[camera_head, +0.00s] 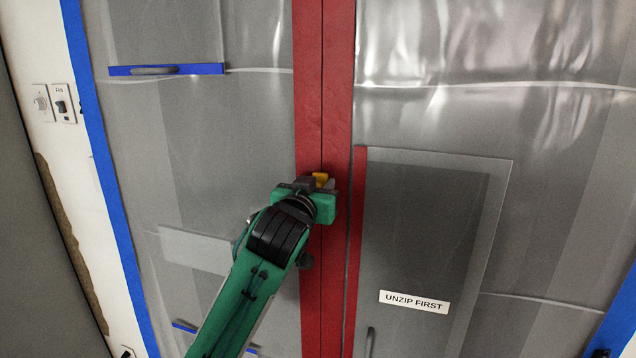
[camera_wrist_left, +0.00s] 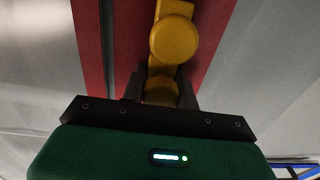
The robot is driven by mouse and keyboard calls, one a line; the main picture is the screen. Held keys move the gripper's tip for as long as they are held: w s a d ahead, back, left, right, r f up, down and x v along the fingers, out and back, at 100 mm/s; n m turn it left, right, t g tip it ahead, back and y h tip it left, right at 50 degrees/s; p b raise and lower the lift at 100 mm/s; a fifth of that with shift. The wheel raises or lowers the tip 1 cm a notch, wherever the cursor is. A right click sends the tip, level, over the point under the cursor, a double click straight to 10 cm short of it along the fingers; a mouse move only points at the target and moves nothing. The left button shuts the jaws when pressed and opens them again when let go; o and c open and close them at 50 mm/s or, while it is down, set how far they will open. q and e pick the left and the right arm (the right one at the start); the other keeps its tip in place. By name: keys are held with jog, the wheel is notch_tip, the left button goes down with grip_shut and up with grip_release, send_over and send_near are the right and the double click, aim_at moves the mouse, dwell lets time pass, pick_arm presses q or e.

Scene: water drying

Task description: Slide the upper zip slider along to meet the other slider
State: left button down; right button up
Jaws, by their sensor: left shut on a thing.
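A red zip strip (camera_head: 322,95) with a dark seam down its middle runs vertically through the plastic sheet. A yellow zip slider (camera_head: 320,178) sits on the seam. My left gripper (camera_head: 316,186) is at the slider, its fingers shut on it. In the left wrist view the yellow slider (camera_wrist_left: 172,40) shows large, with its lower part between the dark fingers of my left gripper (camera_wrist_left: 160,90). Red strip (camera_wrist_left: 95,50) shows on both sides of it. The other slider is not visible; my arm covers part of the strip below. My right gripper is not in view.
Clear plastic sheeting (camera_head: 440,110) spans the wall, edged with blue tape (camera_head: 100,170). A panel right of the zip bears an "UNZIP FIRST" label (camera_head: 414,302) and a red edge strip. Light switches (camera_head: 53,103) are on the wall at left. The strip above my gripper is unobstructed.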

pick_arm(q)
jog(key=c, duration=1.1)
grip_release()
jog(key=shift+s, duration=0.25)
jog(key=shift+b+v, duration=2.45)
jog(key=shift+v, duration=4.25)
jog(key=shift+r, duration=0.1)
